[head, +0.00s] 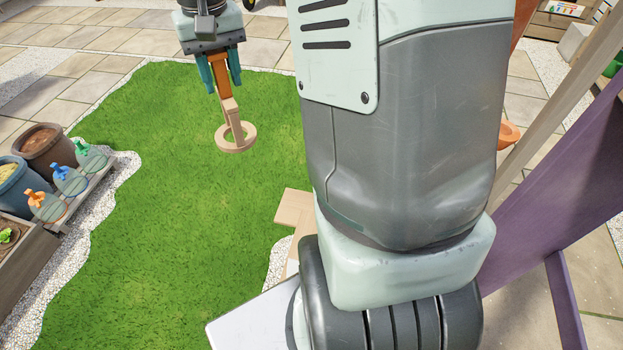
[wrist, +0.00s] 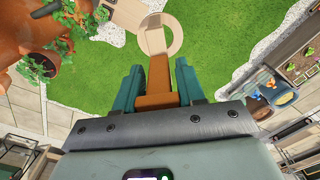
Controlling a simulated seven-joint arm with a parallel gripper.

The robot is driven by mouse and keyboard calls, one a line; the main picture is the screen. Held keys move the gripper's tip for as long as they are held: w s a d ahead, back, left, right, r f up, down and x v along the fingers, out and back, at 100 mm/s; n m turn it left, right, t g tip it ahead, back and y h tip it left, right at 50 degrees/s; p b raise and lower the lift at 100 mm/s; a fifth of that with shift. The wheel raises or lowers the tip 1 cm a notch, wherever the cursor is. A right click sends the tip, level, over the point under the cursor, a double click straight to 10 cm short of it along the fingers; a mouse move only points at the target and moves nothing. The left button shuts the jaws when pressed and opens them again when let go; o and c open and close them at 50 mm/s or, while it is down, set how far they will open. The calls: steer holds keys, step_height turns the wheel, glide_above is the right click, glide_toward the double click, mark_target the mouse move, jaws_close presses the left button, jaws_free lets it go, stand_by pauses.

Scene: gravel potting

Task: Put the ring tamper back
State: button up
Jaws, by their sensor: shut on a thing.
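The ring tamper (head: 236,141) has a pale wooden ring at its lower end and an orange-brown handle. My gripper (head: 219,76) is shut on that handle, with a teal finger on each side. The tamper hangs tilted in the air over the grass, ring downward. In the wrist view the ring (wrist: 160,35) points away from my gripper (wrist: 158,92), and grass shows through it. Nothing touches the ring. No holder for the tamper can be made out; my arm hides much of the right side of the head view.
A wooden piece (head: 295,210) and a white surface (head: 255,318) are partly behind my arm. A purple panel (head: 560,190) stands at the right. The lawn (head: 150,240) is open.

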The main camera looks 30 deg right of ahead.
steer(key=d+f+m, duration=0.2)
steer(key=d+f, duration=0.2)
steer(key=f, duration=0.7)
steer(key=s+d+f+m, duration=0.1)
steer(key=d+f+m, duration=0.2)
steer(key=f, duration=0.9)
steer(key=d+f+m, duration=0.3)
steer(key=d+f, duration=0.2)
steer(key=f, duration=0.6)
steer(key=shift+s+d+f, duration=0.15)
steer(key=o, duration=1)
steer(key=shift+f, duration=0.15)
steer(key=shift+o, duration=0.2)
step_height(320, 180, up, 12)
steer(key=shift+r, duration=0.2)
